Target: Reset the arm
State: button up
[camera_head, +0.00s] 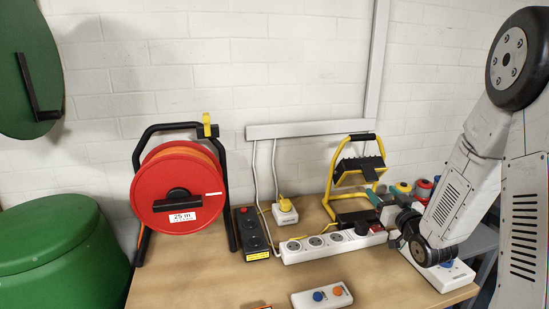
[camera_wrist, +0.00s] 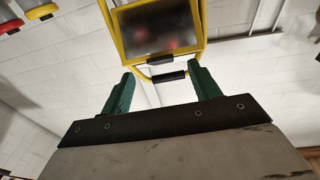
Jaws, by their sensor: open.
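The work lamp stands on the bench with a yellow tube frame and a black, finned lamp head (camera_head: 357,166). In the wrist view the lamp head's dark glass face (camera_wrist: 158,27) sits in a yellow rim, beyond my fingers. My gripper (camera_wrist: 160,70) is open, its two green fingers apart. A black grip on a yellow bar (camera_wrist: 167,77) appears between the fingers in the picture; I cannot tell whether they touch it. In the head view my gripper (camera_head: 378,195) is in front of the lamp's right side, partly hidden by my wrist.
A red cable reel (camera_head: 178,190) stands at the left. A white button box (camera_head: 321,296) lies at the front. Colored items (camera_head: 421,187) stand right of the lamp.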

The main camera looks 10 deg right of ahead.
jog(key=s+a+r+g, duration=0.2)
jog(key=s+a+g, duration=0.3)
jog(key=s, duration=0.7)
jog(key=s+a+r+g, duration=0.3)
jog(key=s+a+g, duration=0.2)
jog(key=s, duration=0.7)
jog(key=s+a+r+g, duration=0.3)
jog(key=s+a+g, duration=0.2)
jog(key=s, duration=0.8)
jog(key=g, duration=0.2)
jog(key=shift+a+r+m+g+h, duration=0.2)
jog(key=shift+m+g+h, duration=0.1)
jog(key=shift+g, duration=0.1)
